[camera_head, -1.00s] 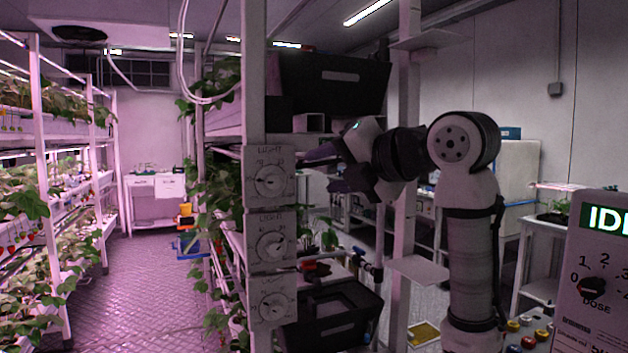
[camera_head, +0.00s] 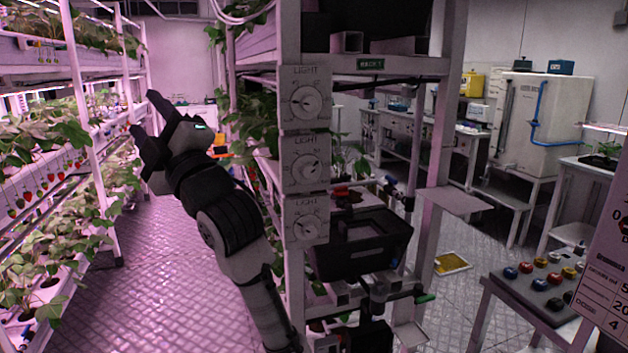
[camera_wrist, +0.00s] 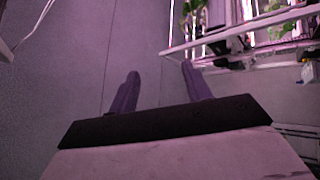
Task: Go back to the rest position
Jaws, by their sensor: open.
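In the head view my gripper (camera_head: 143,112) is open and empty. It is held up over the aisle, left of the post with the light dials, and its fingers point up and to the left. My arm rises to it from the bottom of the picture, passing left of the dials. In the wrist view the two dark fingers (camera_wrist: 159,70) stand well apart with nothing between them, and plain grey-purple surfaces lie beyond them.
Strawberry racks (camera_head: 75,55) line the left side of the aisle floor (camera_head: 160,290). Three light dial panels (camera_head: 306,171) are stacked on the post just right of my arm. A black crate (camera_head: 365,245) and a table of coloured buttons (camera_head: 535,280) stand farther right.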

